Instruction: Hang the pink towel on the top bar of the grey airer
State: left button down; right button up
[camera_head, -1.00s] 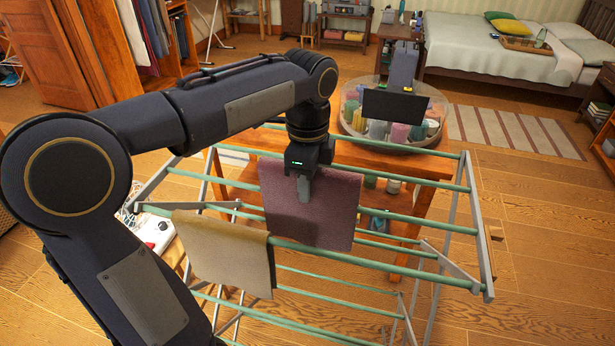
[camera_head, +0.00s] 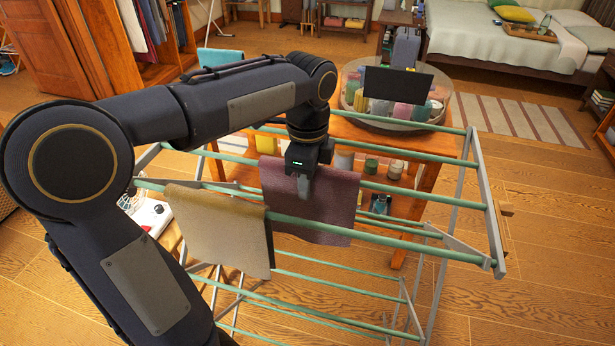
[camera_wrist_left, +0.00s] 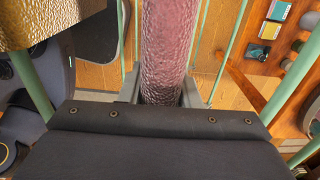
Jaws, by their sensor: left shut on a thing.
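My left gripper (camera_head: 304,187) is shut on the pink towel (camera_head: 335,200), gripping it near its upper edge. The towel also shows in the left wrist view (camera_wrist_left: 165,50), running away from between the fingers. The grey airer (camera_head: 492,215) has green bars. In the head view, the front bar (camera_head: 400,242) crosses in front of the towel's lower part, and another bar passes behind it. I cannot tell whether the towel touches either bar. A beige towel (camera_head: 222,230) hangs over the front bar to the left. My right gripper is not in view.
A wooden table (camera_head: 430,180) stands behind the airer, with a round basket (camera_head: 360,112) of jars and a black panel (camera_head: 398,84). A white device (camera_head: 152,217) lies at the left, partly behind my arm. The front bar is bare right of the pink towel.

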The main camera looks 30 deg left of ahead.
pick_arm(q)
jog(key=c, duration=1)
grip_release()
notch_tip(320, 180, up, 8)
jog(key=shift+f+p, duration=0.1)
jog(key=shift+p, duration=0.5)
